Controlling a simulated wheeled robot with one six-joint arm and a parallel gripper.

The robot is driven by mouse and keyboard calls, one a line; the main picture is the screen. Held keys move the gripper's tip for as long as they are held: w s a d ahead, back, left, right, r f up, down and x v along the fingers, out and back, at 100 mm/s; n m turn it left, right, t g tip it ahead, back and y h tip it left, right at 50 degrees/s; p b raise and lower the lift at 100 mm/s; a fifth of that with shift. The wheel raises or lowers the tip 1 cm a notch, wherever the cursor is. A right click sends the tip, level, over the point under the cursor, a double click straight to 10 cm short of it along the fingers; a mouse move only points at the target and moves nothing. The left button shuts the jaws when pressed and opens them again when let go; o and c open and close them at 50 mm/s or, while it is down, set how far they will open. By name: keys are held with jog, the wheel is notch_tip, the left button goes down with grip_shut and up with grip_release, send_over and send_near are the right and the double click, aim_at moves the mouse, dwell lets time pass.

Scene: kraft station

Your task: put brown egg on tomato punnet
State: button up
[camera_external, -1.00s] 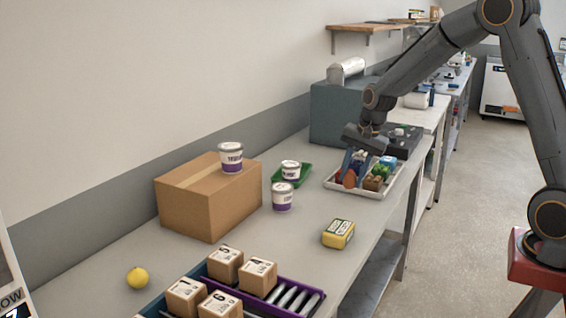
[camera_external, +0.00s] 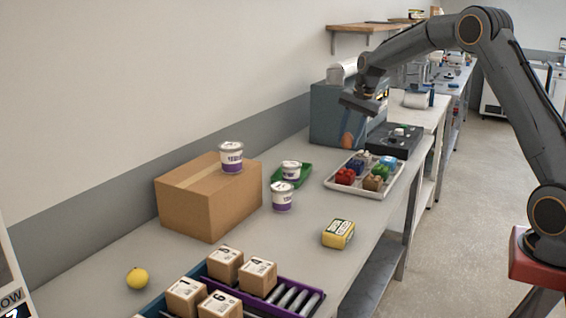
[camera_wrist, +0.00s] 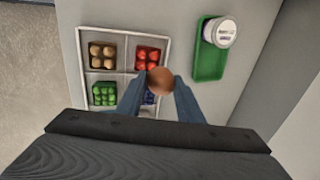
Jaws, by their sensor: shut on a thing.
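The brown egg (camera_wrist: 160,80) is between the two blue fingers of my gripper (camera_wrist: 158,92) in the wrist view, and the fingers are shut on it. In the external view the egg (camera_external: 346,141) hangs below the gripper, in the air above the white tray's far end. The tomato punnet (camera_wrist: 147,58), filled with red tomatoes, sits in the tray's upper right compartment in the wrist view, just above the egg there. In the external view the tomato punnet (camera_external: 345,176) is at the tray's near left. No egg rests on it.
The divided white tray (camera_wrist: 125,34) also holds a brown punnet (camera_wrist: 102,56), a green one (camera_wrist: 104,94) and a partly hidden blue one. A green tray (camera_wrist: 210,66) with a white tub (camera_wrist: 219,33) stands beside it. A large cardboard box (camera_external: 205,200) stands further left.

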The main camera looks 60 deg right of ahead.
jog(key=x, duration=0.2)
jog(key=s+p+x, duration=0.1)
jog(key=x, duration=0.2)
jog(key=s+p+x, duration=0.1)
jog(key=x, duration=0.2)
jog(key=shift+f, duration=0.25)
jog(key=shift+f, duration=0.15)
jog(key=o, duration=0.8)
